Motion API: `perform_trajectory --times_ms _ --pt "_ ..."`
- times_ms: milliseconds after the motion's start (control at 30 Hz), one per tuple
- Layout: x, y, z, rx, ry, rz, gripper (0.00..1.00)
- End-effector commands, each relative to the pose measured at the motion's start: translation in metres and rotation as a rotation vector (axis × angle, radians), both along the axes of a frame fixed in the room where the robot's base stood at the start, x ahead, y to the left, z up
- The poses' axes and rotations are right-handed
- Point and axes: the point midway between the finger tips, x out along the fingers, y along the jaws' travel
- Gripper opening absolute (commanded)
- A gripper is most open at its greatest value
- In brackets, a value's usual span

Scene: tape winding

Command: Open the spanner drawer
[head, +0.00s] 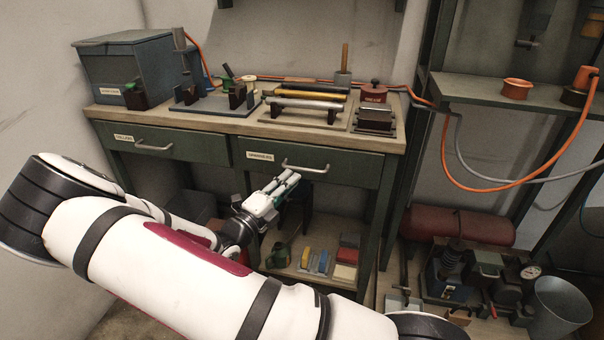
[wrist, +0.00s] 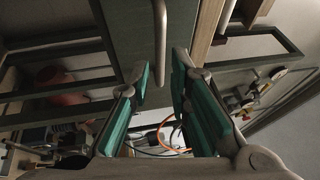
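The spanner drawer (head: 340,171) is a dark green front at the bench's right, its label (head: 260,156) reading like "SPANNERS". It looks closed. Its pale curved handle (head: 305,168) sits mid-front; in the wrist view the handle (wrist: 160,35) runs down from the top edge. My gripper (head: 290,181) is just below and left of the handle in the head view. In the wrist view its green-padded fingers (wrist: 162,80) are apart, with the handle's end seen in the gap between them. I cannot tell whether they touch it. Nothing is held.
A second drawer (head: 185,147) with its own handle is at the left. The bench top (head: 225,122) carries a grey box (head: 128,70), tools and a vise-like block. A lower shelf (head: 310,278) holds small coloured items. A metal rack (head: 480,92) with hoses stands right.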

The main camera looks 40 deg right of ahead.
Motion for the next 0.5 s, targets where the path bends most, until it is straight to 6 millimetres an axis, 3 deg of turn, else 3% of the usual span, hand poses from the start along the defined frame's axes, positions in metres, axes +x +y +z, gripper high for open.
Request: perform_trajectory --times_ms 200,500 --pt "0.009 -0.038 0.005 0.002 -0.001 -0.003 0.18" --pt "0.016 -0.059 0.01 0.002 -0.001 -0.001 0.18"
